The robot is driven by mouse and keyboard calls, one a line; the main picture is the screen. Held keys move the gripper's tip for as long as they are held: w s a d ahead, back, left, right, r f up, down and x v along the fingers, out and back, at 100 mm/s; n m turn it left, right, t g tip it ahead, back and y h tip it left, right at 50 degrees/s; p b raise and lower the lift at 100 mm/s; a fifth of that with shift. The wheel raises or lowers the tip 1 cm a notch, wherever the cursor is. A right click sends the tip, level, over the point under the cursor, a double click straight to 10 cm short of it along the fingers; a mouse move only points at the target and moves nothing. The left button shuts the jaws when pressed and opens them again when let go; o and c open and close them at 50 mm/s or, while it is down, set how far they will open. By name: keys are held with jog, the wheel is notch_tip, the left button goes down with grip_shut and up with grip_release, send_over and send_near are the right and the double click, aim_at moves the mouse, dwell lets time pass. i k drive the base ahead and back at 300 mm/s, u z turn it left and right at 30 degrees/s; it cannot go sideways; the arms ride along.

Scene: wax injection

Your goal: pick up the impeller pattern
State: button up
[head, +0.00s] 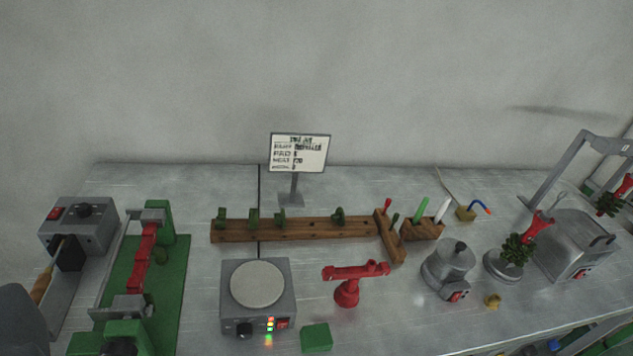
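Several small dark green wax patterns stand along a wooden rack (310,230) at the middle of the bench. One at its right part (338,215) looks rounder than the three at its left, which include the leftmost pattern (222,215) and one near the middle (280,217). They are too small for me to tell which is the impeller pattern. The sign (298,152) behind the rack has blurred text. My gripper does not show in this view, so I see nothing held.
A hot plate (258,285), green block (316,337) and red stand (347,290) sit in front of the rack. A green-based press (165,260) stands left. A metal pot (448,265), a green wax tree (518,249) and a steel tank (570,245) stand right.

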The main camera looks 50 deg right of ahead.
aim_at(339, 216)
jog(key=z, duration=1.25)
jog(key=k, duration=1.2)
jog(key=z, duration=0.35)
jog(key=i, duration=1.3)
jog(key=u, duration=0.3)
jog(key=i, duration=0.85)
jog(key=u, duration=0.65)
